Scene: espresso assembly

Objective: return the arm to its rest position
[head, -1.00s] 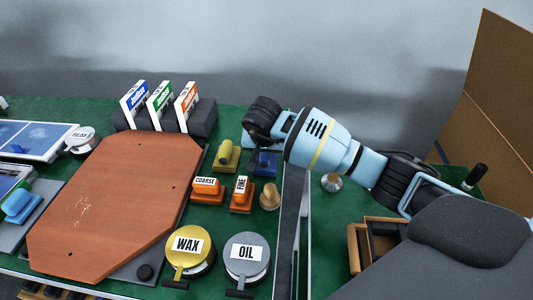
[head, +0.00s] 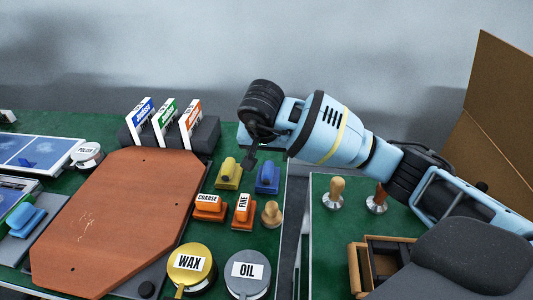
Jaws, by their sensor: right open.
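My right arm comes in from the right, and its right gripper (head: 252,157) hangs over the green table by the yellow-handled block (head: 229,175) and the blue-handled block (head: 267,178). The gripper is open, with nothing seen between its fingers. The wrist partly hides the fingers, and I cannot tell how high they are above the table. My left gripper is not in view.
A brown board (head: 120,220) lies on the left. COARSE (head: 210,208) and FINE (head: 244,210) blocks, WAX (head: 190,265) and OIL (head: 247,272) tins stand nearby. Right of a gap are two tampers (head: 336,195), (head: 376,200), a wooden box (head: 357,270) and a cardboard panel (head: 500,110).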

